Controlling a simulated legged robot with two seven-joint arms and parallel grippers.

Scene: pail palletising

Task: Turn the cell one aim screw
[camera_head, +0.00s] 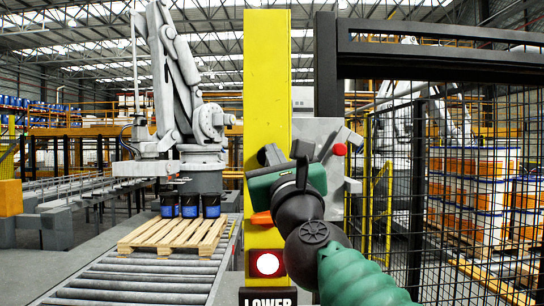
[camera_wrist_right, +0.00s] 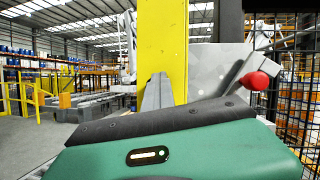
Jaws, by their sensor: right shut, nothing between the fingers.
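A yellow post (camera_head: 267,90) stands in front of me, with a grey plate and bracket (camera_head: 318,133) at its right side. A red round knob (camera_head: 340,149) sits on the bracket; it also shows in the right wrist view (camera_wrist_right: 259,81). A lit red round lamp or sensor (camera_head: 267,264) is low on the post, above a "LOWER" label (camera_head: 267,298). I cannot make out the aim screw for certain; my gripper hides part of the post. My right gripper (camera_head: 270,154) is shut and empty in front of the post, left of the red knob. My left gripper is out of view.
An orange part (camera_head: 262,217) juts from the post below my gripper. A roller conveyor (camera_head: 130,285) carries a wooden pallet (camera_head: 172,235) with several dark pails (camera_head: 188,205), under a grey palletising robot (camera_head: 172,80). A black mesh fence (camera_head: 400,200) stands close on the right.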

